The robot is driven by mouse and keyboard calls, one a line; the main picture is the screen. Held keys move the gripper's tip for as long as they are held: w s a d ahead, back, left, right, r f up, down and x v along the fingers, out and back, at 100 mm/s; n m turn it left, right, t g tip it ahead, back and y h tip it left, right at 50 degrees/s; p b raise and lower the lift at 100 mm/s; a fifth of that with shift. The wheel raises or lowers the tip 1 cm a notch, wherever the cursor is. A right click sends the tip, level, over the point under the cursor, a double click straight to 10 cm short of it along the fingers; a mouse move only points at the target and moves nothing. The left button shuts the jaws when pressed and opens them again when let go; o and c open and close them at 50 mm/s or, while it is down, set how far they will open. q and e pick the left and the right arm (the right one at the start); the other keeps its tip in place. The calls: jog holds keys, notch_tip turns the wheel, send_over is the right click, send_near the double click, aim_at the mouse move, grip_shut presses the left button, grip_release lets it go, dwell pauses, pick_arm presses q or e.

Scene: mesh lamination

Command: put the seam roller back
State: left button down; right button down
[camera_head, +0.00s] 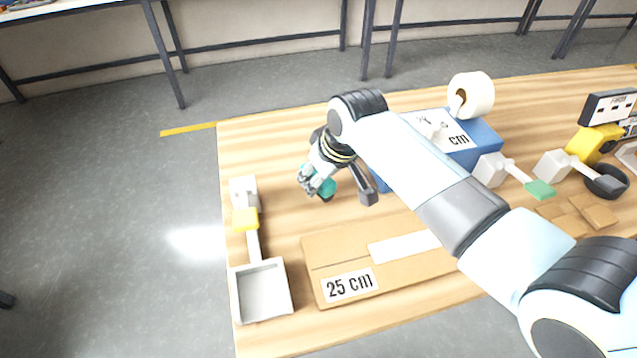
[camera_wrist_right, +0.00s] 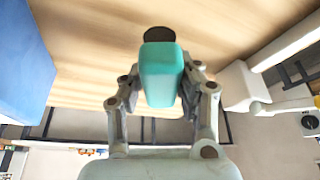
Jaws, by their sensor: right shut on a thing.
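My right gripper (camera_head: 317,181) is over the left part of the wooden table, behind the cardboard. It is shut on a teal block-shaped handle with a dark round end, which I take to be the seam roller (camera_head: 327,187). In the right wrist view the teal handle (camera_wrist_right: 162,75) sits between the two fingers, with the dark disc (camera_wrist_right: 158,34) beyond it. Whether the disc touches the table is unclear. No resting place for the roller can be clearly made out. My left gripper is not in view.
A blue box (camera_head: 482,150) with a tape roll (camera_head: 480,93) stands behind my arm. A grey tray (camera_head: 262,291) and white-and-yellow tool (camera_head: 245,215) lie left.

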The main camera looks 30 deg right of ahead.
jog(key=shift+f, duration=1)
jog(key=shift+f, duration=0.15)
jog(key=c, duration=0.9)
grip_release()
jog(key=shift+c, duration=0.2)
jog(key=shift+s+r, duration=0.15)
jog(key=shift+r, duration=0.4)
jog(key=p+v, duration=0.1)
jog(key=v, duration=1)
jog(key=shift+d, duration=0.1)
